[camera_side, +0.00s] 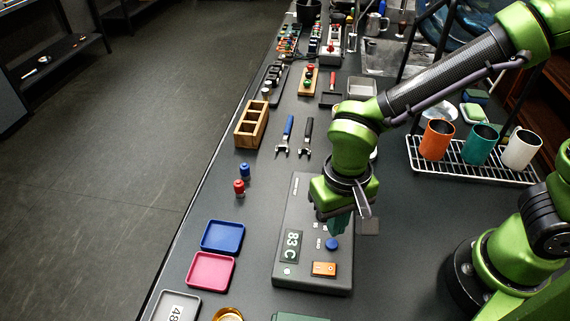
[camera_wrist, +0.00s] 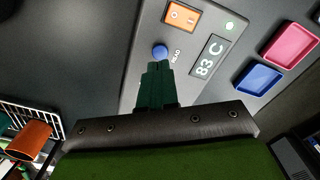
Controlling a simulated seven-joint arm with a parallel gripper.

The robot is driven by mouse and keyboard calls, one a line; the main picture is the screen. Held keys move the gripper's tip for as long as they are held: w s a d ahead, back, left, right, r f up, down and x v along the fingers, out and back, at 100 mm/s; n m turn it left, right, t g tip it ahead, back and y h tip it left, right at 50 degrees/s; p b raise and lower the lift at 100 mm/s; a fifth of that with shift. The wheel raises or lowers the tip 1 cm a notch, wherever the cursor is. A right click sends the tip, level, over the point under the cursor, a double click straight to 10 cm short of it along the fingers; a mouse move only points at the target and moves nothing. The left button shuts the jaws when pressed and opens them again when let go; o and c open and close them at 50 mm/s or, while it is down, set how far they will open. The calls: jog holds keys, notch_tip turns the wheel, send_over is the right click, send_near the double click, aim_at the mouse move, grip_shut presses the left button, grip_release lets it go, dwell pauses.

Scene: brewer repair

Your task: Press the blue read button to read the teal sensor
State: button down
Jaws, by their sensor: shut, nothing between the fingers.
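A grey reader box (camera_side: 312,200) lies on the bench with a blue button (camera_side: 332,244) marked READ. Its display (camera_side: 292,246) shows 83 C. An orange switch (camera_side: 324,269) is on its near end, beside a small pale green light (camera_side: 287,270). My gripper (camera_side: 340,225) is shut and empty, pointing down over the box just behind the button. In the wrist view the dark green fingertips (camera_wrist: 157,68) are close to the blue button (camera_wrist: 160,52); whether they touch it is unclear. A teal cup (camera_side: 480,140) stands on a wire rack; I cannot pick out a teal sensor.
The wire rack (camera_side: 470,172) at right also holds an orange cup (camera_side: 437,140) and a white cup (camera_side: 521,149). Blue (camera_side: 222,237) and pink (camera_side: 211,271) trays lie left of the box.

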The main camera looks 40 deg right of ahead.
jog(key=shift+r, duration=3)
jog(key=d+r+t+y, duration=0.1)
jog(key=d+r+t, duration=0.2)
jog(key=d, duration=0.5)
jog(key=d+r+m+t+y, duration=0.1)
jog(key=d+r+t, duration=0.3)
jog(key=d, duration=0.5)
notch_tip(320, 180, up, 3)
jog(key=shift+s+d+f, duration=0.15)
jog(key=shift+d+f, duration=0.05)
